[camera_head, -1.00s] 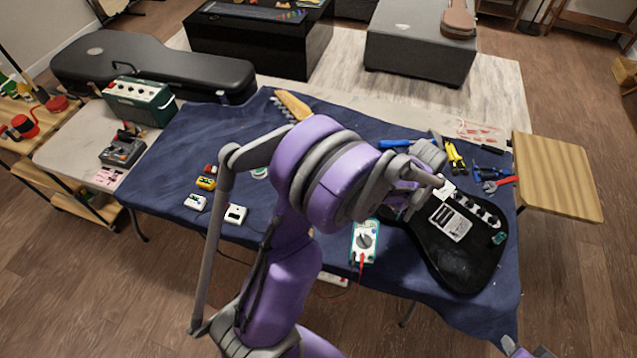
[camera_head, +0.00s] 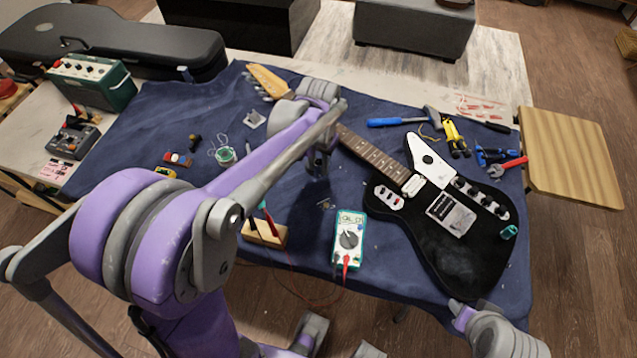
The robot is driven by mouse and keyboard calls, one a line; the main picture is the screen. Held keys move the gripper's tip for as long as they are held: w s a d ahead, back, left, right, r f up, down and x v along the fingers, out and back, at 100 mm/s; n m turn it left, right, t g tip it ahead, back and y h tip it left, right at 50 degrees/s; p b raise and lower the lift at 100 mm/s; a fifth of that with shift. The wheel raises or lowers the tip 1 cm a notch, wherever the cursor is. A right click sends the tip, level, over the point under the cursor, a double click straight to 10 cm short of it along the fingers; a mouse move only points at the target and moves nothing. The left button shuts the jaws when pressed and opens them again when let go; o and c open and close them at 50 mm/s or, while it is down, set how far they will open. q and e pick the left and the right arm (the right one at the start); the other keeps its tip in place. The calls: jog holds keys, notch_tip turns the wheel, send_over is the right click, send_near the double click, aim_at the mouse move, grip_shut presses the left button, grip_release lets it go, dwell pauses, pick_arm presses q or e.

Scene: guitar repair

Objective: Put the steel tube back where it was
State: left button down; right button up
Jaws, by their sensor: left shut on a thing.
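My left gripper (camera_head: 318,172) points down over the middle of the blue-covered table, left of the guitar's neck. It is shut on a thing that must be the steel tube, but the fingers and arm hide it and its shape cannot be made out. No other steel tube shows clearly. My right gripper (camera_head: 461,308) is at the lower right, by the table's front edge below the guitar body. Whether its fingers are open is too unclear to tell.
The black electric guitar (camera_head: 463,257) lies on the blue cloth (camera_head: 290,180). A multimeter (camera_head: 349,240) and a wooden block (camera_head: 264,233) lie near the front. A solder spool (camera_head: 225,155) sits to the left.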

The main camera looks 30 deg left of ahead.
pick_arm(q)
notch_tip(320, 180, down, 3)
jog(key=shift+r, duration=0.2)
jog(key=shift+f+b, duration=0.3)
jog(key=shift+f, duration=1.75)
jog(key=shift+f, duration=0.2)
jog(key=c, duration=0.6)
grip_release()
jog(key=shift+c, duration=0.2)
jog(key=shift+r, duration=0.1)
